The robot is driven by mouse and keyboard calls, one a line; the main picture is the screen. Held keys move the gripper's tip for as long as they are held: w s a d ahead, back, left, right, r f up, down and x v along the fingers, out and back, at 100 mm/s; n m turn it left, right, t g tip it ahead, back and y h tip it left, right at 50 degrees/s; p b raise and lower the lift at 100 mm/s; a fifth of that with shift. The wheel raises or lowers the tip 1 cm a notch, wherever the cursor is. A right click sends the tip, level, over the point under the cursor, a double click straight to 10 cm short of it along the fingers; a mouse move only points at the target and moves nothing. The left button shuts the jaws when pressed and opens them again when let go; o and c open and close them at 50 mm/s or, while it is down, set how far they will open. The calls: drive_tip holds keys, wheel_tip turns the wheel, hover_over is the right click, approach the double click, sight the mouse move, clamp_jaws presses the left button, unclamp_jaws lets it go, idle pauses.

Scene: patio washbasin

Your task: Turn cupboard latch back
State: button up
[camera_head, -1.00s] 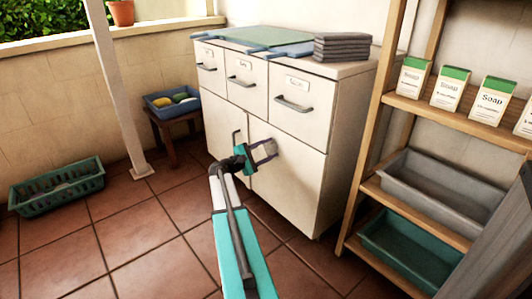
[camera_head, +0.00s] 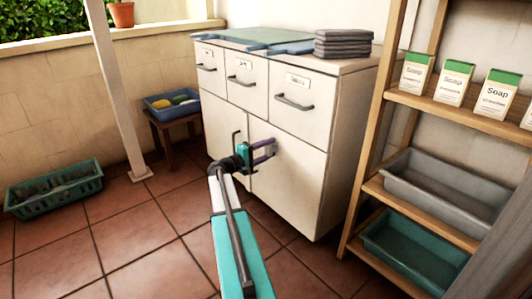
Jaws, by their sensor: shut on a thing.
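The white cupboard (camera_head: 295,195) stands against the wall, with two lower doors under a row of three labelled drawers. Both doors look closed. My gripper (camera_head: 268,150) is at the upper left part of the right door, near the seam between the doors. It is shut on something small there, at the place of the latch. The latch itself is hidden by the fingers, so I cannot tell its angle. A dark handle (camera_head: 236,142) shows on the left door, just left of my gripper.
A wooden shelf (camera_head: 455,112) with soap boxes and two bins stands close on the right. A stool (camera_head: 178,127) with a blue basket, a white post (camera_head: 118,95) and a green basket (camera_head: 55,190) are to the left. The tiled floor before the cupboard is clear.

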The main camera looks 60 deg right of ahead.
drive_tip(key=shift+w+r, duration=0.1)
drive_tip(key=shift+w, duration=0.2)
drive_tip(key=o, duration=1)
drive_tip(key=shift+o, duration=0.2)
drive_tip(key=shift+s, duration=0.15)
drive_tip(key=shift+a, duration=0.1)
drive_tip(key=shift+a, duration=0.5)
drive_tip(key=p+v, duration=0.5)
drive_tip(key=v, duration=0.8)
drive_tip(key=shift+d, duration=0.1)
